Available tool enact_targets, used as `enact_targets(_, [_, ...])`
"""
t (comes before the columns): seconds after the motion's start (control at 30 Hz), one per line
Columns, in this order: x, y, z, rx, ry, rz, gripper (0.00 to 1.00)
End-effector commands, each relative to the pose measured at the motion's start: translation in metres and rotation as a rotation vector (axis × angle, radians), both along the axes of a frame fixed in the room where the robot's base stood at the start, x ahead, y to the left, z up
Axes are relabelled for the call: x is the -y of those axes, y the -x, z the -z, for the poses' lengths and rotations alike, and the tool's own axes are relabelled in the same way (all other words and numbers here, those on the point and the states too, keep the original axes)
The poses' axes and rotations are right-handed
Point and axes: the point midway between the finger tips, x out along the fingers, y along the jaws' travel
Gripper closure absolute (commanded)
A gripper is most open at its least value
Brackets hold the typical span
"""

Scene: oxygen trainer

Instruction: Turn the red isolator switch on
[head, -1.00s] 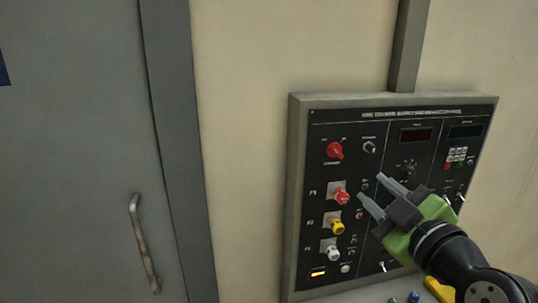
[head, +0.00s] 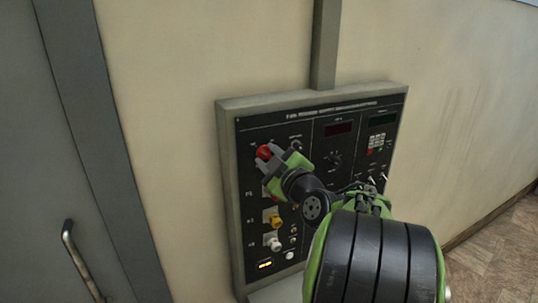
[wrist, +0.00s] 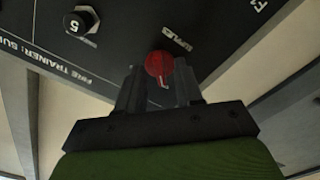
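The red isolator switch (head: 263,152) is a round red knob at the upper left of the black panel (head: 340,105). My gripper (head: 270,161) is at this knob and partly covers it in the head view. In the wrist view, the red knob (wrist: 159,65) lies between the tips of the two dark fingers (wrist: 160,82), with a small pale mark on its lower edge. The fingers are apart, one on each side of the knob; I cannot tell whether they touch it.
A yellow knob (head: 276,221) and a white knob (head: 273,242) sit lower on the panel. The small selector (head: 296,144) is just right of my gripper. A grey door with a handle (head: 80,258) stands at the left.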

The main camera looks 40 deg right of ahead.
Motion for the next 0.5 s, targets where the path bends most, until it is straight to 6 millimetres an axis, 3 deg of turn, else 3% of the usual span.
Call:
enact_targets(0.1, [-0.0001, 0.0003, 0.0007, 0.000, 0.000, 0.000, 0.64])
enact_targets(0.33, [-0.0002, 0.0005, 0.0006, -0.001, 0.000, -0.001, 0.99])
enact_targets(0.5, [-0.0003, 0.0005, 0.0007, -0.001, 0.000, -0.001, 1.00])
